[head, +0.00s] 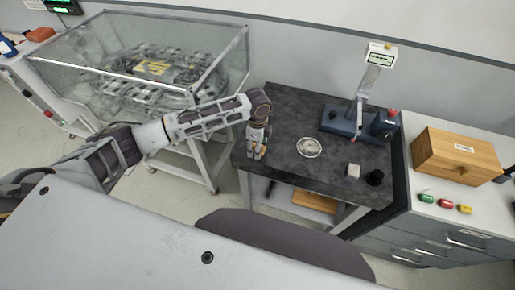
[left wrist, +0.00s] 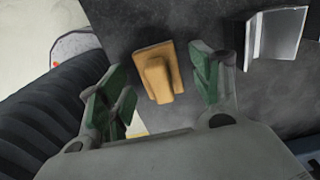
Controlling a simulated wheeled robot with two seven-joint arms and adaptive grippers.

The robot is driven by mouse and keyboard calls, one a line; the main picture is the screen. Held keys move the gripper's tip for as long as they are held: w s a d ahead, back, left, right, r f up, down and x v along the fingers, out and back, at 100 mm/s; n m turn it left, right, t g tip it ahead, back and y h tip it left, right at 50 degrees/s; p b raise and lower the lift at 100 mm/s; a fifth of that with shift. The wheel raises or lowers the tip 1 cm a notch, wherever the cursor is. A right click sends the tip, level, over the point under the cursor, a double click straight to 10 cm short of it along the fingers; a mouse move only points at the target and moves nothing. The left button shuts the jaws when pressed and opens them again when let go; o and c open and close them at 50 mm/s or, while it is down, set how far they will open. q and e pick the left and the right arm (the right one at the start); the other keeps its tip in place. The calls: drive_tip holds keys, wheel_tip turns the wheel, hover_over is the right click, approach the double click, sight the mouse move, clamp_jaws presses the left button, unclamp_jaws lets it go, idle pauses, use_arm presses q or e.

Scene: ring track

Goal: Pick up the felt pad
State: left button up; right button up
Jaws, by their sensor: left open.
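A tan block with a raised middle, which looks like the felt pad (left wrist: 157,72), lies on the dark table top in the left wrist view. My left gripper (left wrist: 158,92) is open, with its green-padded fingers apart on either side of the tan block and nothing held between them. In the head view my left gripper (head: 257,147) points down over the left end of the dark table; a small tan patch shows at its fingertips, and the rest of the block is hidden there. My right gripper is in neither view.
A bright metal block (left wrist: 277,38) stands to the right of the fingers. On the dark table (head: 285,110) are a round pale dish (head: 309,147), a small pale cube (head: 353,171), a black cup (head: 375,177) and a press-like stand (head: 345,122). A glass case (head: 205,50) stands left.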

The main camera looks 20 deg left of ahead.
use_arm(q)
drive_tip(key=c, duration=1.1)
drive_tip(key=shift+r, duration=0.15)
drive_tip(key=shift+r+b, duration=0.45)
drive_tip(key=shift+r, duration=4.45)
drive_tip(key=o, duration=0.4)
drive_tip(key=c, duration=0.3)
drive_tip(key=shift+r, duration=0.1)
